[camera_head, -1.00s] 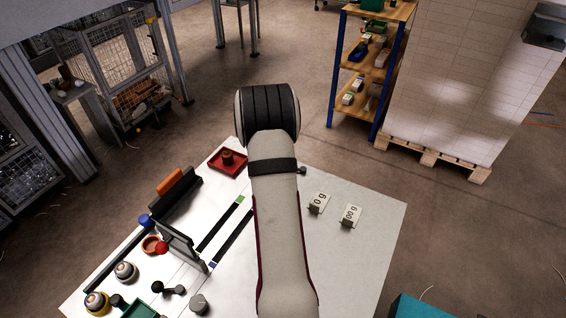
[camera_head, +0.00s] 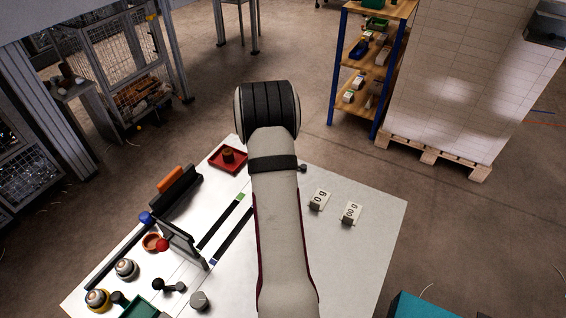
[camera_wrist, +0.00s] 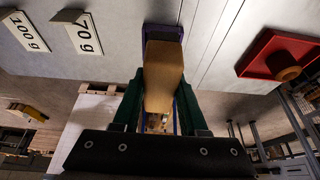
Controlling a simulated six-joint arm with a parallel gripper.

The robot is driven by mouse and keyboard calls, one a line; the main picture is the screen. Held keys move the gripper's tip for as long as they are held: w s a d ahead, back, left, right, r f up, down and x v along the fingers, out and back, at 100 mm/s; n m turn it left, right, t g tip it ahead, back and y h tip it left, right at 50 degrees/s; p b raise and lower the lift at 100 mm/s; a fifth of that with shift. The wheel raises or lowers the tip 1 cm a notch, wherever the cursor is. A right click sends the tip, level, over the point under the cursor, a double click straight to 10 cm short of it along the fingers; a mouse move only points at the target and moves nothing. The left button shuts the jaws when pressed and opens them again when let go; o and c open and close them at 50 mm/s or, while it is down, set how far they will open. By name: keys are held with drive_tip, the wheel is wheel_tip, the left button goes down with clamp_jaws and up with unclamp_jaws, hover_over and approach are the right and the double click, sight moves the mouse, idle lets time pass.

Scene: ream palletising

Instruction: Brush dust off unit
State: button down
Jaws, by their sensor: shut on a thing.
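In the wrist view my gripper (camera_wrist: 160,100) has two green fingers, shut on a tan, wood-coloured block or handle (camera_wrist: 163,72). A purple-blue piece (camera_wrist: 164,32) shows at the far end of the tan thing, against the pale table top. I take this to be the brush, but bristles cannot be made out. In the head view my arm hides the gripper and what it holds. I cannot tell which thing is the unit, and no dust is plain to see.
A red tray (camera_head: 241,166) with a brown round piece (camera_head: 228,154) lies at the table's back edge. Two number cards (camera_head: 319,199) (camera_head: 352,212) stand right of my arm. An upright grey plate (camera_head: 184,243), dark bars, knobs and a green tray (camera_head: 142,308) crowd the left. The right side is clearer.

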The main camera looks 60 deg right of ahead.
drive_tip(key=shift+d, duration=0.9)
drive_tip(key=shift+d+r, duration=0.1)
drive_tip(key=shift+r, duration=4)
